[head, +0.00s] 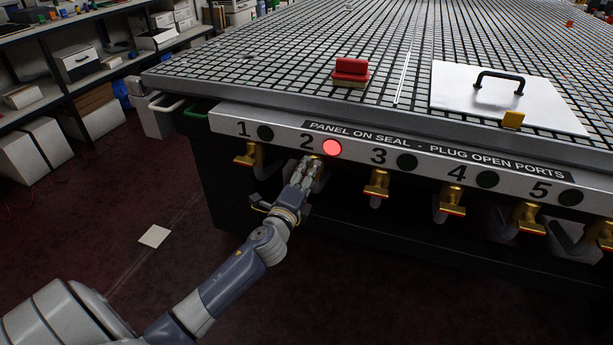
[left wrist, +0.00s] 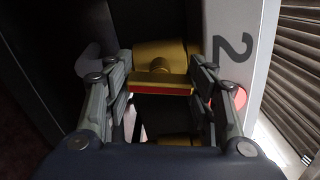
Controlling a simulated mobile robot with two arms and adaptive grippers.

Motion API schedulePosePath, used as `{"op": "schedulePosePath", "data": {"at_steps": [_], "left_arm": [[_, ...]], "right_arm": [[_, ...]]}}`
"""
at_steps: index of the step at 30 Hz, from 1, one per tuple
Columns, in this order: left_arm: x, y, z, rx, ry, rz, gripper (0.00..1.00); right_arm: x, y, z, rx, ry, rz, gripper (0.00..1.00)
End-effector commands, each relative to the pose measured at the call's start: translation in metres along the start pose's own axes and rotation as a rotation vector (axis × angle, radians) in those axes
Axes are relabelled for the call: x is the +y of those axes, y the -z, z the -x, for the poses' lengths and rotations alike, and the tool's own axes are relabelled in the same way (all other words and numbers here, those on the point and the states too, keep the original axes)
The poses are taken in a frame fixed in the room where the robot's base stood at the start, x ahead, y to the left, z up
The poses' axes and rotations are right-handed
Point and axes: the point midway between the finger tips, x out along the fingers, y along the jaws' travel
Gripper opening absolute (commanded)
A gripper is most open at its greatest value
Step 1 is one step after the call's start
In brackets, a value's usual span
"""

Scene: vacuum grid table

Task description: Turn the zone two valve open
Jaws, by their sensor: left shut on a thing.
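The zone two valve is a brass valve with a red-edged handle below the number 2 on the front panel. My left gripper (head: 307,178) is at this valve in the head view and hides most of it. In the left wrist view, the fingers of my left gripper (left wrist: 162,90) are shut on the handle of the zone two valve (left wrist: 160,84), one on each side. The round lamp (head: 332,147) beside the 2 glows red, and its edge also shows in the left wrist view (left wrist: 240,96). My right gripper is not in view.
Similar brass valves hang below the panel, at zone one (head: 248,154) to the left and zone three (head: 376,184) to the right. Their lamps are dark. On the grid table (head: 250,75) lie a red block (head: 351,70) and a white panel (head: 480,105) with a black handle.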

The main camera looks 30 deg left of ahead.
Motion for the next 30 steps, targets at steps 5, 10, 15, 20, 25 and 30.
{"op": "schedulePosePath", "data": {"at_steps": [5, 10, 15, 20, 25, 30], "left_arm": [[-0.0008, -0.0016, -0.0004, -0.004, 0.0, 0.117, 0.27], [-0.0006, -0.0021, -0.0005, -0.005, 0.0, 0.191, 0.27], [-0.0005, -0.0016, -0.0005, -0.003, 0.0, 0.23, 0.27], [-0.0004, -0.0016, -0.0005, -0.003, 0.001, 0.246, 0.27], [-0.0004, -0.0016, -0.0005, -0.003, 0.0, 0.248, 0.27], [-0.0004, -0.0016, -0.0005, -0.003, 0.0, 0.248, 0.27]], "right_arm": [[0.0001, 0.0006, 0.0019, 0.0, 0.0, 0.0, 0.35], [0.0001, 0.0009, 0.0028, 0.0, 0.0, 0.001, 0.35], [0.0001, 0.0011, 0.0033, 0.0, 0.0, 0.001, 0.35], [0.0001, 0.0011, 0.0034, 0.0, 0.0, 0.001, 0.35], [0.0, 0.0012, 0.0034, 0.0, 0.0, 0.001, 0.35], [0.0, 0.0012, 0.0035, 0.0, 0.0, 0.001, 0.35]]}}
